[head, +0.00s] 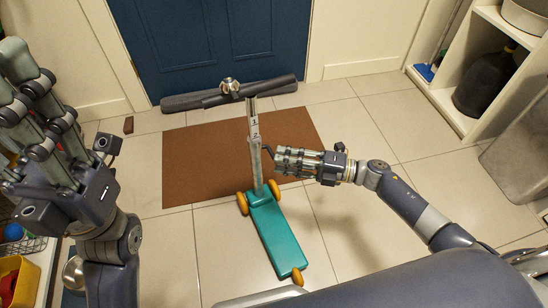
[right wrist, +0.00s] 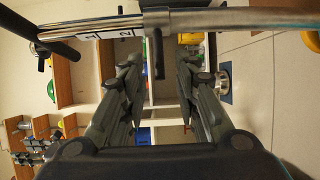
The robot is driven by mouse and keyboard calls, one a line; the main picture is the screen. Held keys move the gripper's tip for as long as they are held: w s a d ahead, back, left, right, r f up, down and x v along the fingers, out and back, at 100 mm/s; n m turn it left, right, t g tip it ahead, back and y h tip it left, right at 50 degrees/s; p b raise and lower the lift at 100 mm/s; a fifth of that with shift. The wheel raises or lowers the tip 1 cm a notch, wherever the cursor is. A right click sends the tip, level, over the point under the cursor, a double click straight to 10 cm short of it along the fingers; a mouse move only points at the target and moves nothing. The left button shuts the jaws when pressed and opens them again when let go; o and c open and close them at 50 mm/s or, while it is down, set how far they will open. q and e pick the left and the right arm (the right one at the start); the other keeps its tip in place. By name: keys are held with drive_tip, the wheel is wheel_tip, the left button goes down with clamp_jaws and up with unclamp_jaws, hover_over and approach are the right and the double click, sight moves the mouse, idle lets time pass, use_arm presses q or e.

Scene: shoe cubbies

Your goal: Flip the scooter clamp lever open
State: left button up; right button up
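The scooter stands in the middle of the head view, with a teal deck (head: 272,232), orange wheels and a grey upright stem (head: 255,165) carrying number labels. A small dark clamp lever (head: 266,149) sticks out from the stem, just below the labels. In the right wrist view the stem (right wrist: 215,18) crosses the top, and the black lever (right wrist: 158,55) hangs from it between the fingertips. My right gripper (head: 279,158) is beside the stem; its fingers (right wrist: 160,70) are apart, with no visible contact on the lever. My left gripper (head: 38,75) is raised at the left, fingers apart and empty.
White cubbies (head: 455,110) hold a dark container (head: 486,80) at the right. A yellow bin (head: 18,282) is at the lower left. Tiled floor is clear around the deck.

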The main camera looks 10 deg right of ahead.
drive_tip(key=v, duration=0.8)
